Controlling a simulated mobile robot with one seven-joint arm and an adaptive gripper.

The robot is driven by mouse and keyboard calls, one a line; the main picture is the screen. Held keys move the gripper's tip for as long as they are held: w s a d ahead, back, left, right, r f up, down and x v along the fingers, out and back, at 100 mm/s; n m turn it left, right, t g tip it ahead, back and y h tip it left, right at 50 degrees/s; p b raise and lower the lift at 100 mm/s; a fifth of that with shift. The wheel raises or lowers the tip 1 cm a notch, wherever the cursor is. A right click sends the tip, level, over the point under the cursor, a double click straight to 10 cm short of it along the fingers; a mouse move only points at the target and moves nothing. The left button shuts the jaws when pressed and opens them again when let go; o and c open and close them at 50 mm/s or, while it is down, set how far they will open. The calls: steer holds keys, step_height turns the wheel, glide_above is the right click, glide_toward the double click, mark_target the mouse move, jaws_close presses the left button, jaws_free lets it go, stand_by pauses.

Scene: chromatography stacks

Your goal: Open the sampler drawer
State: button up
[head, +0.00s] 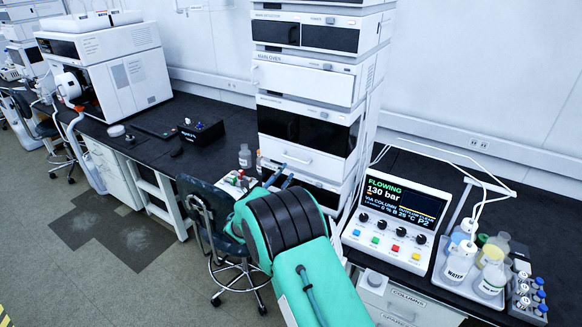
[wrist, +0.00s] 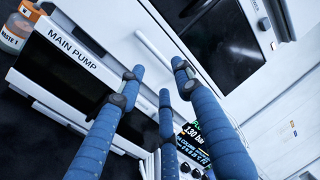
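In the head view, a white module with a black window (head: 308,129) and a white drawer front with a bar handle (head: 294,158) sits low in the instrument stack; its label is too small to read. The drawer looks closed. My gripper (head: 279,177) is just below and left of that handle. In the wrist view, the blue fingers of my gripper (wrist: 158,76) are spread with nothing between them. The white bar handle (wrist: 153,44) lies just beyond the fingertips, its lower end close to the right finger. I cannot tell whether they touch.
The main pump panel (wrist: 73,62) and a waste bottle (wrist: 17,27) are beside the fingers. A control box (head: 397,222) reading 130 bar and a tray of bottles (head: 470,283) stand right of the stack. A stool (head: 207,222) stands left of my arm.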

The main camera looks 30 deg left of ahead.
mark_target(291, 164)
steer(key=shift+w+r+b, duration=0.2)
steer(key=shift+w, duration=0.85)
steer(key=shift+w+r+b, duration=0.2)
steer(key=shift+w, duration=0.8)
steer(key=shift+w+r+b, duration=0.2)
steer(key=shift+w, duration=0.85)
jaws_close()
